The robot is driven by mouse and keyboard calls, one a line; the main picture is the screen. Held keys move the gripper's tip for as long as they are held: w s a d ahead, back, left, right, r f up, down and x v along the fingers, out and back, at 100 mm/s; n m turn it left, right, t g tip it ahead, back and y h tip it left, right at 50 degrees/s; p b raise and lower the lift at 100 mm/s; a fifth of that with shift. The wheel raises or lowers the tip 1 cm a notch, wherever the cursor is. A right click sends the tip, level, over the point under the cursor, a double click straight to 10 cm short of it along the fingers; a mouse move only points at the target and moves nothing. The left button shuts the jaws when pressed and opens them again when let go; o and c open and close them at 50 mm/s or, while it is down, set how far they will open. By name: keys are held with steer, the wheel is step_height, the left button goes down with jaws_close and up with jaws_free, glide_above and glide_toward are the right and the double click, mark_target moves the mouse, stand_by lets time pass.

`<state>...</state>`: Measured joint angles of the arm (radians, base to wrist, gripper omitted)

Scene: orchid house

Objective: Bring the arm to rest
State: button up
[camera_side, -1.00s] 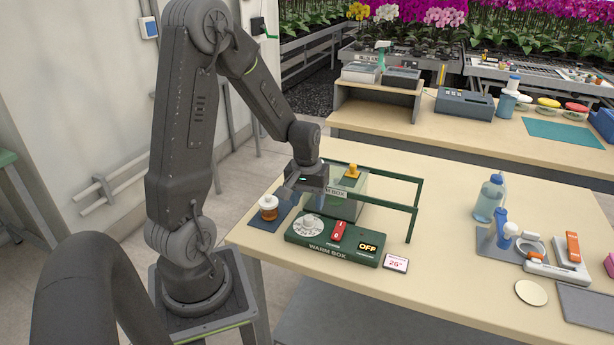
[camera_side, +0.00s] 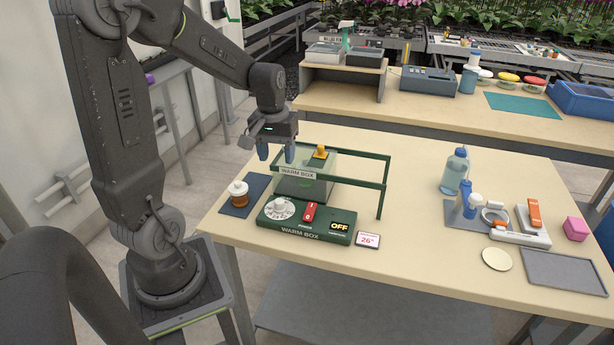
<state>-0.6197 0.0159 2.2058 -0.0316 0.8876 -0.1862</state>
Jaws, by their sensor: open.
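My gripper (camera_side: 276,153) is open and empty, with its blue-tipped fingers pointing down. It hangs in the air above the back left part of the warm box (camera_side: 302,188), clear of the table. The warm box has a green frame, a clear cover with a yellow knob, and a green control panel (camera_side: 308,225) in front. The panel carries a white dial (camera_side: 279,208), a red switch (camera_side: 310,211) and a display reading OFF (camera_side: 340,226). The arm stands on its base left of the table.
An amber jar with a white lid (camera_side: 239,194) stands on a dark mat left of the box. A small card reading 26° (camera_side: 368,240) lies right of the panel. Bottles (camera_side: 455,170), a grey tray (camera_side: 565,272) and a pink block (camera_side: 576,229) are at right. The table's middle is clear.

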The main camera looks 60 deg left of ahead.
steer(key=s+d+r+m+t, duration=0.2)
steer(key=s+d+r+m, duration=0.2)
steer(key=d, duration=0.5)
steer(key=s+d+r+m+t, duration=0.3)
steer(key=s+d+r+m, duration=0.1)
steer(key=d, duration=0.5)
steer(key=shift+d+r+m, duration=0.35)
steer(key=shift+r+m, duration=0.35)
steer(key=shift+r, duration=0.05)
